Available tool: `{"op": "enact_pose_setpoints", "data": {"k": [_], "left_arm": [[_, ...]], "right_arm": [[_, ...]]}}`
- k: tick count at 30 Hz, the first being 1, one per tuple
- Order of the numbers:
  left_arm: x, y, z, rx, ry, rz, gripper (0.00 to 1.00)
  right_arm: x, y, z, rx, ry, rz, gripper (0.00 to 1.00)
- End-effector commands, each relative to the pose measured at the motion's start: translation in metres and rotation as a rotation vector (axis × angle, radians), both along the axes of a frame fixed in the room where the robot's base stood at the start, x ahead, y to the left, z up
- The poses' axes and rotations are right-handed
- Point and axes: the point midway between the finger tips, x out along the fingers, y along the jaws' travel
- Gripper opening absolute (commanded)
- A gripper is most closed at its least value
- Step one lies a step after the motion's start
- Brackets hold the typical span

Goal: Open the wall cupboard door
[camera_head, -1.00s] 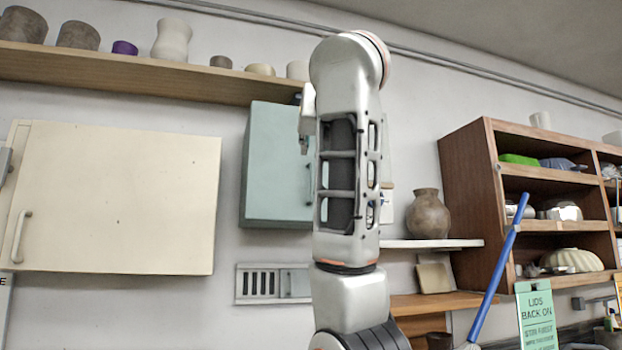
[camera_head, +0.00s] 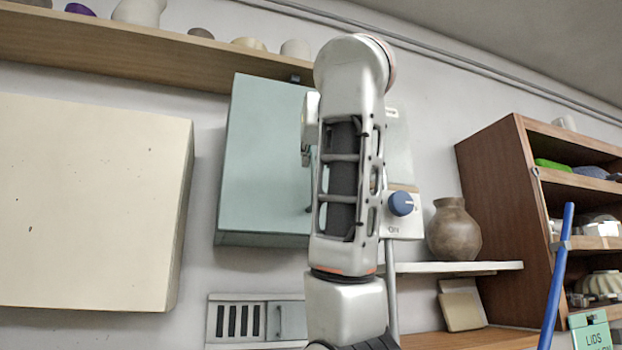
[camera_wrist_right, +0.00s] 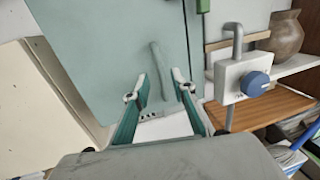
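The teal wall cupboard (camera_head: 262,165) hangs on the wall, left of my raised right arm in the head view. Its shut door (camera_wrist_right: 105,45) fills much of the right wrist view. A vertical bar handle (camera_wrist_right: 157,65) is on the door near its right edge. My right gripper (camera_wrist_right: 161,82) is open, with its two fingers pointing at the handle, which shows between them. I cannot tell whether they touch it. In the head view my right arm hides much of the gripper and the door's right side. My left gripper is not in view.
A cream cupboard (camera_head: 85,200) is left of the teal one. A shelf (camera_head: 130,55) with pots runs above. A switch box with a blue knob (camera_head: 401,204) is close on the right, also in the wrist view (camera_wrist_right: 254,84). A brown vase (camera_head: 453,230) stands on a shelf beyond.

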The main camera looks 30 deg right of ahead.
Motion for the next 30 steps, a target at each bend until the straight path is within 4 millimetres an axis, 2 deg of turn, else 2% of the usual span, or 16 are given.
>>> {"op": "enact_pose_setpoints", "data": {"k": [15, 21, 28, 30], "left_arm": [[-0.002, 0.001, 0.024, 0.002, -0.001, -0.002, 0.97], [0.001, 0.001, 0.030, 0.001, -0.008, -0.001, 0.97], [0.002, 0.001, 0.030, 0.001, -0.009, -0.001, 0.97], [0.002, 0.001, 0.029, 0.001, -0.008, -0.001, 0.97]], "right_arm": [[0.061, -0.029, 0.001, 0.000, 0.003, -0.002, 0.25], [0.070, -0.032, 0.000, 0.000, 0.001, -0.001, 0.25], [0.070, -0.032, -0.001, 0.000, 0.001, -0.001, 0.25], [0.070, -0.032, -0.001, 0.000, 0.001, 0.000, 0.07]]}}
